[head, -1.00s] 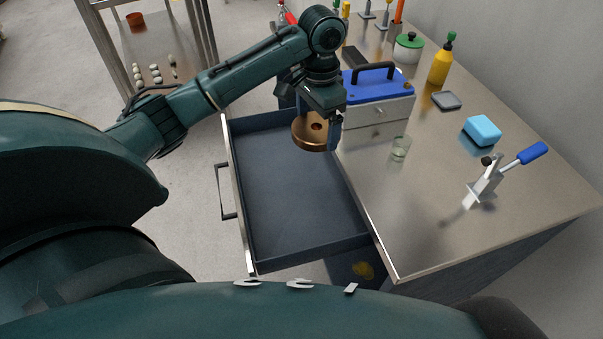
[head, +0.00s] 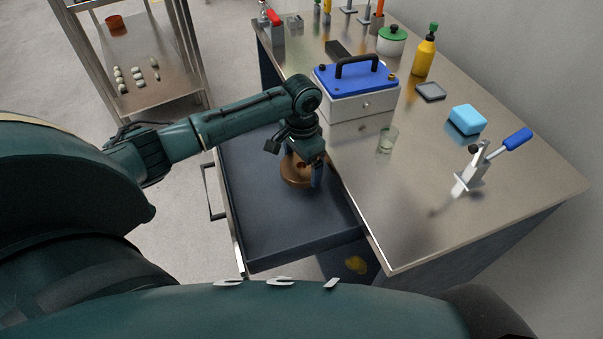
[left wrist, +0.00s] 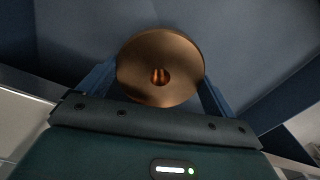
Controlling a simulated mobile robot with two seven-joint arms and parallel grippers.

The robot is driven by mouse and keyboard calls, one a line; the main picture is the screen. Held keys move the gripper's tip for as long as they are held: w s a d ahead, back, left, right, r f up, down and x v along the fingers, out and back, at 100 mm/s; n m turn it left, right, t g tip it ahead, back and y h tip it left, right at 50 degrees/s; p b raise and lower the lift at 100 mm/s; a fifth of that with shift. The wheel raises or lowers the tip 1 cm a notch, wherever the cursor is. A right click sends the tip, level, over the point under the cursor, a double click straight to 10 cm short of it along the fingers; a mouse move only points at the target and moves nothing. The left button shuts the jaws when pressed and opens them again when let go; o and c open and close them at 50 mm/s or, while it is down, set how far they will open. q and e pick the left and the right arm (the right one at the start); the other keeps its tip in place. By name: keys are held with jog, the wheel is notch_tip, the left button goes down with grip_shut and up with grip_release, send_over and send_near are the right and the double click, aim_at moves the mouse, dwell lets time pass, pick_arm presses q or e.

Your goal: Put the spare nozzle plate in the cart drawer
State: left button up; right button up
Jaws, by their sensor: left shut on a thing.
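The nozzle plate (head: 296,170) is a round, copper-coloured disc with a hole in its middle. My left gripper (head: 303,172) is shut on it and holds it inside the open cart drawer (head: 290,231). In the left wrist view the nozzle plate (left wrist: 160,88) sits between the two blue fingers, with the dark drawer behind it. I cannot tell whether the plate touches the drawer floor. The drawer is pulled out and its visible floor is otherwise empty. My right gripper is not in view.
The steel worktop (head: 420,165) lies right of the drawer. A blue-lidded box (head: 357,90) and a glass (head: 387,140) stand near its edge. A lever clamp (head: 472,170), blue sponge-like block (head: 467,119) and yellow bottle (head: 424,55) stand further right. A shelf rack (head: 150,70) is at the back left.

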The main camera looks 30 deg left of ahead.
aim_at(302, 165)
pick_arm(q)
jog(key=shift+f, duration=2.05)
jog(key=shift+f, duration=0.15)
jog(key=o, duration=1.4)
notch_tip(302, 165, up, 12)
jog(key=shift+r, duration=0.1)
jog(key=shift+s, duration=0.15)
